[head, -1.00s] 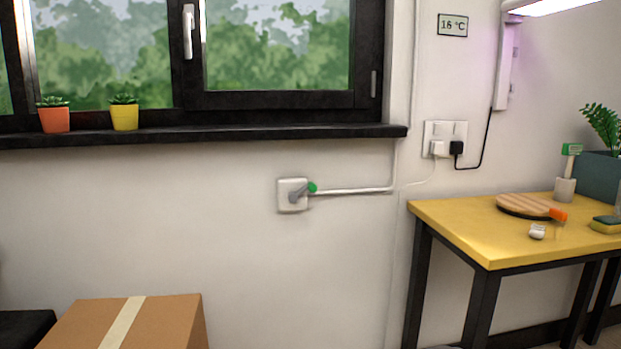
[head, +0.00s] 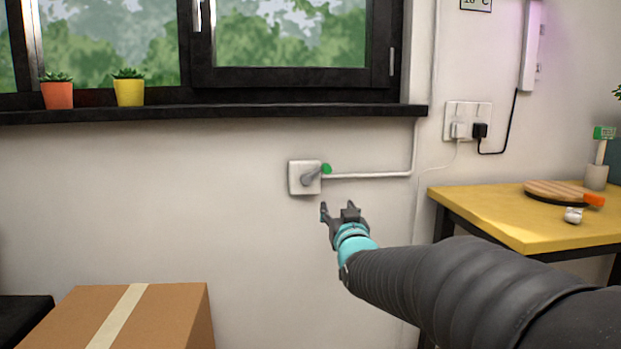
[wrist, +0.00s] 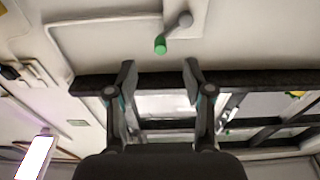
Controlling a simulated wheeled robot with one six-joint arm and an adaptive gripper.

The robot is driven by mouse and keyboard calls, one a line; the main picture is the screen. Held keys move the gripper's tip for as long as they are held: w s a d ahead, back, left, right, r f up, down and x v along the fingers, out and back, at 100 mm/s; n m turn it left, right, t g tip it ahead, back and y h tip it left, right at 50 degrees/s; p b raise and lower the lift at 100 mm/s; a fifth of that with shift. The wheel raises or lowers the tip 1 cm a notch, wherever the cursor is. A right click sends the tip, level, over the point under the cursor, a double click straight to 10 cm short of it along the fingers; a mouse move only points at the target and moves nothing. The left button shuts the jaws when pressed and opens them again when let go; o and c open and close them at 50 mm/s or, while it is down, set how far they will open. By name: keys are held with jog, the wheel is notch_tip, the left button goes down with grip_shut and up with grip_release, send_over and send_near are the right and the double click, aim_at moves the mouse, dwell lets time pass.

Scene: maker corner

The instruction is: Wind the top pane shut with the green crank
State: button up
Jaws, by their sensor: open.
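The crank is a grey arm with a green knob (head: 326,169) on a white wall box (head: 304,178) below the window sill. In the head view the knob points to the right and slightly up. My gripper (head: 338,207) is open and empty, just below and right of the crank and apart from it. In the wrist view the green knob (wrist: 160,45) shows above the gap between my open fingers (wrist: 160,68), beyond their tips. The window (head: 290,40) is cut off at the top of the head view, so the top pane cannot be made out there.
A black sill (head: 220,113) with an orange pot (head: 57,95) and a yellow pot (head: 129,92) runs above the crank. A white conduit (head: 370,175) leads right from the box. A yellow table (head: 490,210) stands right; a cardboard box (head: 165,310) sits lower left.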

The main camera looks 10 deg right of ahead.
aim_at(328, 173)
jog(key=w+r+t, duration=0.1)
jog(key=w+r, duration=0.1)
jog(key=w, duration=0.3)
jog(key=w+r+t, duration=0.1)
jog(key=w+r, duration=0.1)
jog(key=w, duration=0.4)
jog(key=w+r+t+p, duration=0.1)
jog(key=w+r, duration=0.1)
jog(key=w, duration=0.3)
jog(key=shift+w+r, duration=0.1)
jog(key=shift+w, duration=0.15)
grip_shut()
